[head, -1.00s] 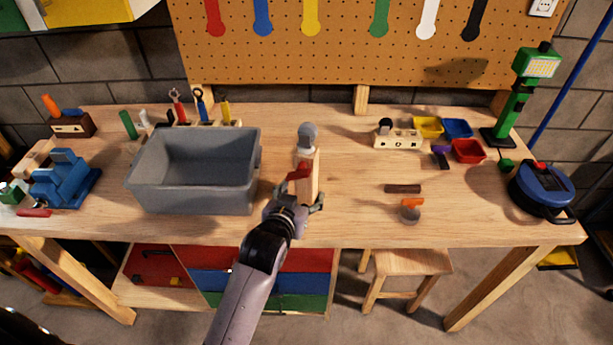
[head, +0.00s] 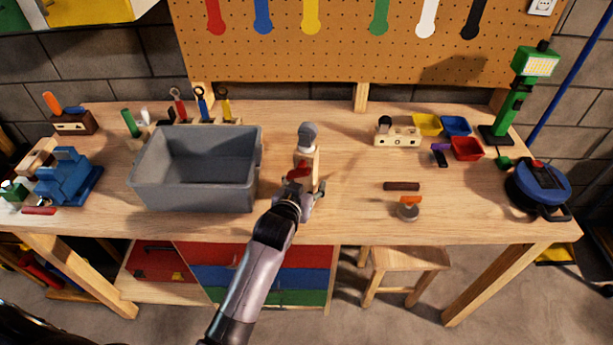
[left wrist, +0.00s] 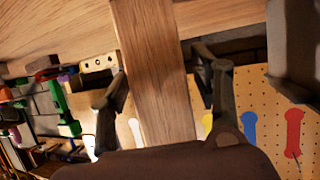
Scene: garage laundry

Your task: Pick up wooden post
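The wooden post (head: 314,168) is a light wooden piece on the workbench, right of the grey bin. A grey rounded item (head: 308,134) shows at its far end; I cannot tell whether it is joined to it. In the left wrist view the post (left wrist: 155,65) runs between my two fingers as a broad grained bar. My left gripper (head: 304,190) is at the near end of the post. Its fingers (left wrist: 163,88) are apart, one on each side of the post, with a visible gap on the right side. My right gripper is not in view.
The grey bin (head: 140,178) stands close on the left. A dark brown bar (head: 402,186) and an orange-topped round tool (head: 409,208) lie to the right. Small coloured trays (head: 467,149) and a green lamp (head: 514,105) are farther right. The bench's right middle is mostly clear.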

